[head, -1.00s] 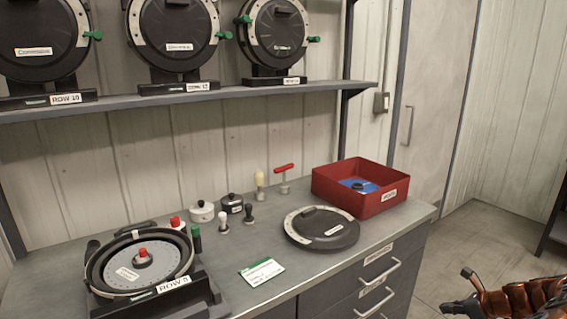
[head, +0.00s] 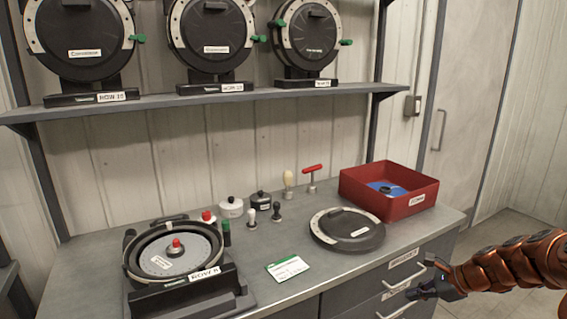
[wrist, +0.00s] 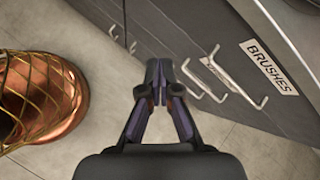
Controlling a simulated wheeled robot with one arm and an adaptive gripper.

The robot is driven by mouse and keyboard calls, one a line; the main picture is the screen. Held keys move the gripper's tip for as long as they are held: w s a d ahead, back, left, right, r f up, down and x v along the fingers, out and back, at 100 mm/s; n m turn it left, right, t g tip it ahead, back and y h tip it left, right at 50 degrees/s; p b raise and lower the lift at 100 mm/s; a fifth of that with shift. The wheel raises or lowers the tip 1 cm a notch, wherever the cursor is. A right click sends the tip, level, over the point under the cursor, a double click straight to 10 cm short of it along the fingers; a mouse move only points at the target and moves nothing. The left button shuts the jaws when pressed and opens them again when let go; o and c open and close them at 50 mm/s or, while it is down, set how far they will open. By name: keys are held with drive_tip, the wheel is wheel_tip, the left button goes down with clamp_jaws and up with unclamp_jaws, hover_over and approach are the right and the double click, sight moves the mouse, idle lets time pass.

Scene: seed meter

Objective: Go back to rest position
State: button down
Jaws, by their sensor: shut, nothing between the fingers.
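My gripper (head: 424,290) is at the lower right in the head view, in front of the cabinet drawers, at the end of my copper-coloured arm. In the wrist view my gripper (wrist: 160,82) points at the floor beside the drawer fronts, its fingers together and nothing between them. The open seed meter (head: 175,255) labelled "ROW" sits in its black stand at the left of the bench. A round black cover (head: 346,230) lies flat on the bench to its right.
A red bin (head: 400,205) with a blue disc stands at the bench's back right. Small jars, brushes and a red T-handle (head: 312,172) stand along the back. Several closed meters line the shelf (head: 200,98). Drawer handles (head: 405,282) stick out near my gripper. Floor is clear at right.

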drive_tip(key=s+a+r+n+g+p, duration=0.15)
drive_tip(key=s+a+r+n, duration=0.35)
drive_tip(key=a, duration=0.5)
drive_tip(key=s+a+r+n+g, duration=0.3)
drive_tip(key=s+a+n, duration=0.4)
drive_tip(key=a, duration=0.3)
drive_tip(key=s+a+r+n+g+h+p, duration=0.1)
drive_tip(key=s+n+g+h, duration=0.2)
drive_tip(key=s, duration=2)
drive_tip(key=n+h, duration=0.3)
drive_tip(key=n, duration=0.4)
drive_tip(key=shift+r, duration=0.3)
drive_tip(key=c, duration=1.9)
unclamp_jaws()
drive_tip(key=shift+a, duration=0.1)
